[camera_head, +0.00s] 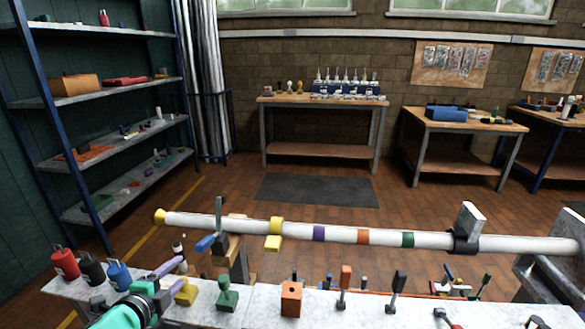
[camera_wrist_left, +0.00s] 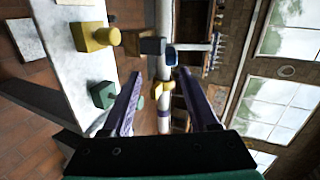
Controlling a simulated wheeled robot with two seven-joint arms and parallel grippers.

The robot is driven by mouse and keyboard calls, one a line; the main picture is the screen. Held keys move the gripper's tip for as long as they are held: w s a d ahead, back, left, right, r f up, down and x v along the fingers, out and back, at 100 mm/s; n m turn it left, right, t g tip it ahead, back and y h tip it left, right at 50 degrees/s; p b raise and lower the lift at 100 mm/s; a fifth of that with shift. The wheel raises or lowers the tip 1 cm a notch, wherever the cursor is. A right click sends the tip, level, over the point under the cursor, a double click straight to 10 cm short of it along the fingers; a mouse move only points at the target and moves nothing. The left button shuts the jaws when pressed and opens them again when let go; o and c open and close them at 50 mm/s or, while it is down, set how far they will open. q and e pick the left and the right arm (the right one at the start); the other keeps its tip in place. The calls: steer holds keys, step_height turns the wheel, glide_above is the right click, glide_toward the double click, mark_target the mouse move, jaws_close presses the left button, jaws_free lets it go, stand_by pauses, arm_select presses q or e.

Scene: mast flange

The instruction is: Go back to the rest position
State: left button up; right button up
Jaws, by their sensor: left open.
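My left gripper (camera_head: 176,276) is over the left part of the near workbench, its purple fingers apart and nothing between them. In the left wrist view the open fingers (camera_wrist_left: 160,74) point toward the white mast (camera_wrist_left: 164,118), which lies beyond them. In the head view the white mast (camera_head: 338,234) lies level across the scene beyond the bench, with yellow, purple, orange and green bands. A blue-handled clamp (camera_head: 207,242) and wooden block stand by its left end; a dark clamp (camera_head: 465,243) surrounds it at right. My right gripper is not in view.
The near workbench (camera_head: 258,313) carries a yellow block (camera_head: 186,292), a green block (camera_head: 228,297), an orange block (camera_head: 291,297) and several upright tools. Red, black and blue bottles stand at its left end. A shelf (camera_head: 125,85) stands at left. Open floor lies behind the mast.

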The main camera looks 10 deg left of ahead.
arm_select(q)
steer(key=s+d+f+n+g+h, duration=0.1)
steer(key=s+d+f+n+g, duration=1)
steer(key=s+f+n, duration=0.5)
steer(key=s+f+m+p, duration=0.1)
steer(key=s+f+p, duration=0.1)
steer(key=f, duration=0.7)
steer(key=s+f+m+p, duration=0.1)
steer(key=s+f+p, duration=0.15)
steer(key=f, duration=0.75)
steer(key=s+a+f+g+p, duration=0.1)
steer(key=s+f, duration=0.3)
steer(key=s, duration=0.3)
steer(key=s+a+f+p, duration=0.1)
steer(key=s+f+p, duration=0.1)
steer(key=s+f, duration=0.3)
steer(key=s, duration=0.3)
steer(key=shift+s+a+g, duration=0.2)
steer(key=shift+a+g, duration=0.2)
